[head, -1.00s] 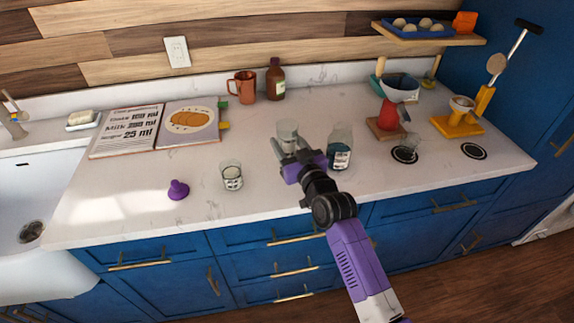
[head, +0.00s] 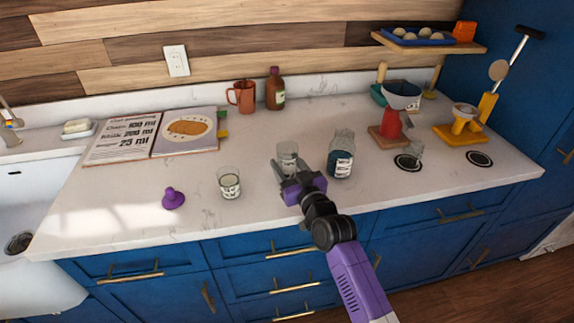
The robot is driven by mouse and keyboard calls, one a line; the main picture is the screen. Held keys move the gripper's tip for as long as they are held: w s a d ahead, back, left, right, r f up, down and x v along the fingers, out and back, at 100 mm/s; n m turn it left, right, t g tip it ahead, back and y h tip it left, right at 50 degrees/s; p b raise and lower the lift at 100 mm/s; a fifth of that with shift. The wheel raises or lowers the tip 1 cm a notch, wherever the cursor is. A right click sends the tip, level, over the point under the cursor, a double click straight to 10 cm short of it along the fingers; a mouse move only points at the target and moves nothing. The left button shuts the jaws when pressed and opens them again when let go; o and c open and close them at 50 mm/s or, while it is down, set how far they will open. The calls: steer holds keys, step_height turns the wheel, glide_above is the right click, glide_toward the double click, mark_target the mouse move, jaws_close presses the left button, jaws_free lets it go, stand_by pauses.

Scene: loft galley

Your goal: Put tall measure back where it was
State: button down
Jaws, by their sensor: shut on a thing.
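A clear glass measure (head: 288,152), which I take to be the tall measure, is held upright between the fingers of my gripper (head: 290,170). It is near the middle of the counter. The fingers and wrist hide its lower part, so I cannot tell whether its base touches the counter. A glass with dark contents and a white label (head: 341,160) stands just right of it, apart. A short labelled glass (head: 229,184) stands to the left, nearer the front edge.
A purple knobbed piece (head: 173,198) lies front left. An open recipe book (head: 185,133), orange mug (head: 242,96) and brown bottle (head: 275,90) are behind. Black ring marks (head: 479,158), a small glass (head: 416,150) and a yellow stand (head: 460,132) are right. The front middle counter is clear.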

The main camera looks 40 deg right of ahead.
steer(key=c, duration=0.6)
jaws_free()
steer(key=shift+r+p, duration=0.15)
steer(key=shift+p, duration=0.15)
steer(key=shift+s+a, duration=0.1)
steer(key=shift+s, duration=0.2)
steer(key=b+v, duration=0.2)
steer(key=v, duration=0.9)
steer(key=shift+s+a, duration=0.1)
steer(key=shift+s, duration=0.05)
steer(key=s+a+f+n+g+y, duration=0.1)
steer(key=s+a+f+y, duration=0.15)
steer(key=s+a, duration=0.65)
steer(key=s+a+f+n+y, duration=0.25)
steer(key=s+a, duration=0.45)
steer(key=s, duration=0.4)
steer(key=shift+n+g+y, duration=0.35)
steer(key=shift+g+y, duration=0.15)
steer(key=shift+y, duration=0.2)
steer(key=shift+s+a+r, duration=0.5)
steer(key=shift+s+a, duration=0.3)
steer(key=shift+s, duration=0.7)
steer(key=shift+s+a+r, duration=0.55)
steer(key=shift+s+a, duration=0.2)
steer(key=shift+s, duration=0.75)
steer(key=shift+s+a+r, duration=0.5)
steer(key=shift+s+a, duration=0.3)
steer(key=shift+s, duration=0.7)
